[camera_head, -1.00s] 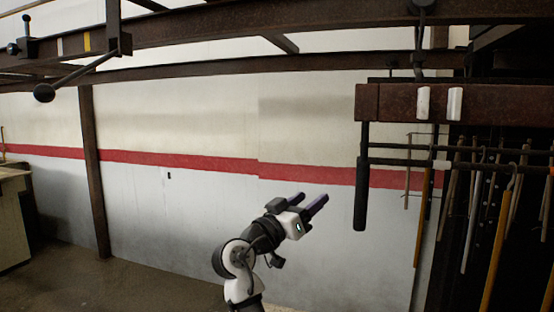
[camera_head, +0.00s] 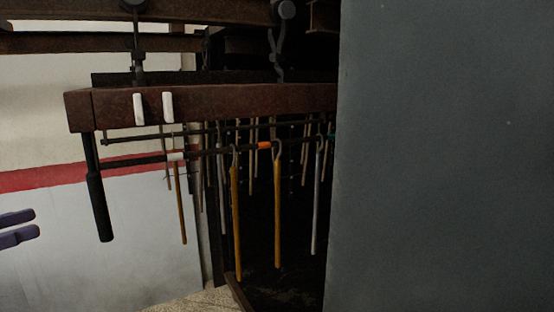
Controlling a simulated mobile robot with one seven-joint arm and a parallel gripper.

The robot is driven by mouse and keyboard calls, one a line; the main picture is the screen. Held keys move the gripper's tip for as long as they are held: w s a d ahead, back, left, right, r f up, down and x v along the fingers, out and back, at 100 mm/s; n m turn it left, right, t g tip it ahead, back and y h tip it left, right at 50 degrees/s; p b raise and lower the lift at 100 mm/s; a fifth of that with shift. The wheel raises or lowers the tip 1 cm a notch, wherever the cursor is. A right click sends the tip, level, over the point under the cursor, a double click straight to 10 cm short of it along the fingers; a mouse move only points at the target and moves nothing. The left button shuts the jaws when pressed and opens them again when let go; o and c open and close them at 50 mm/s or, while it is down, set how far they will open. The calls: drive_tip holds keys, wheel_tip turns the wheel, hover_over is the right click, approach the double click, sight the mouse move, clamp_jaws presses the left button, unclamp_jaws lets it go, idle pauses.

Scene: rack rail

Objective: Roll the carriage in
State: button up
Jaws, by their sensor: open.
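The carriage (camera_head: 230,99) is a brown beam hung by hooks from an overhead rail (camera_head: 70,43). A black handle (camera_head: 98,200) hangs down from its left end, and two white tabs (camera_head: 153,107) sit on its front face. Rods under it carry several hanging sticks, some with orange-yellow shafts (camera_head: 236,220). Its right end is hidden behind a grey panel. My gripper (camera_head: 20,228) shows only as two purple fingers at the left edge, apart and empty. In the picture it is left of the handle, not touching it.
A large grey panel (camera_head: 450,160) fills the right side. Behind the hanging sticks is a dark recess. A white and grey wall with a red stripe (camera_head: 40,178) stands at the left, with open space before it.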

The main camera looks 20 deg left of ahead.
drive_tip(key=b+x, duration=0.2)
drive_tip(key=x, duration=0.7)
drive_tip(key=shift+w, duration=0.4)
drive_tip(key=shift+d, duration=0.15)
drive_tip(key=shift+x, duration=1.3)
drive_tip(key=shift+c, duration=0.2)
clamp_jaws()
